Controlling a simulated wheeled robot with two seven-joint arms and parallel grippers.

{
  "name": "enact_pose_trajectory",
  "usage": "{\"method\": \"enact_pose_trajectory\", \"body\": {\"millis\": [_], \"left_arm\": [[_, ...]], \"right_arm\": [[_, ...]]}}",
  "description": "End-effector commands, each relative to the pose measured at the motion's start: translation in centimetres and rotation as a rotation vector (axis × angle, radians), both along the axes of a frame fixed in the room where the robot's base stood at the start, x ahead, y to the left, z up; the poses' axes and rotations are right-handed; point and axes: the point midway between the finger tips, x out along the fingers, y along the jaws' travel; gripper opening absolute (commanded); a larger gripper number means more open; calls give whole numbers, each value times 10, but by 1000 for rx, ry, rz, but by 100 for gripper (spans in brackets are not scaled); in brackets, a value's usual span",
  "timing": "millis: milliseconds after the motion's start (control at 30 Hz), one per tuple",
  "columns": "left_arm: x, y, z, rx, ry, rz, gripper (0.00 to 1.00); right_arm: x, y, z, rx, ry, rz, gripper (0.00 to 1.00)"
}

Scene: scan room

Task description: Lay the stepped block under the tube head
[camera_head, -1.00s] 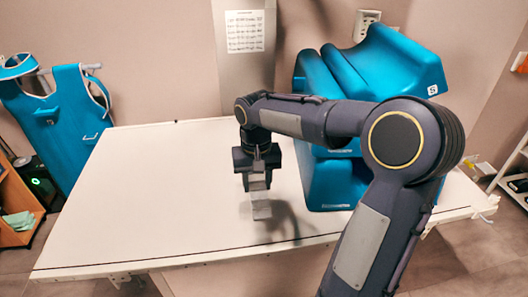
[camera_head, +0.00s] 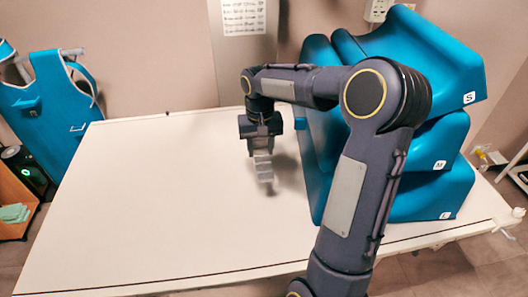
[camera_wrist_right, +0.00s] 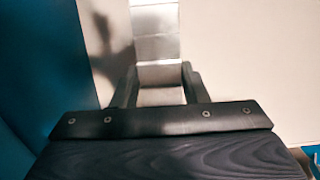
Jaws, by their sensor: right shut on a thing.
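The stepped block (camera_head: 264,172) is a small pale grey piece with several steps. My right gripper (camera_head: 262,151) is shut on it and holds it pointing down over the white table (camera_head: 150,215). In the right wrist view the block (camera_wrist_right: 155,40) extends away from between the two dark fingers of the right gripper (camera_wrist_right: 160,86). I cannot tell whether the block's lower end touches the table. The tube head is not in view. My left gripper is not in view.
Stacked blue wedge cushions (camera_head: 425,165) stand on the table's right side, close to my right arm. A grey column (camera_head: 243,58) with a paper sheet rises behind the table. A blue apron (camera_head: 55,115) hangs at the left. The table's left half is clear.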

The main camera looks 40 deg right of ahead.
Motion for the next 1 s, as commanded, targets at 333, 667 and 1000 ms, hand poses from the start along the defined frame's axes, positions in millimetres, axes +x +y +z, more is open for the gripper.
{"method": "enact_pose_trajectory", "body": {"millis": [333,667,1000], "left_arm": [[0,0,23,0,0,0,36],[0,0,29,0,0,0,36],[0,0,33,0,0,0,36]], "right_arm": [[48,-47,-50,2,2,-1,4],[62,-60,-74,0,-1,1,4],[63,-61,-105,-1,-3,1,4]]}}
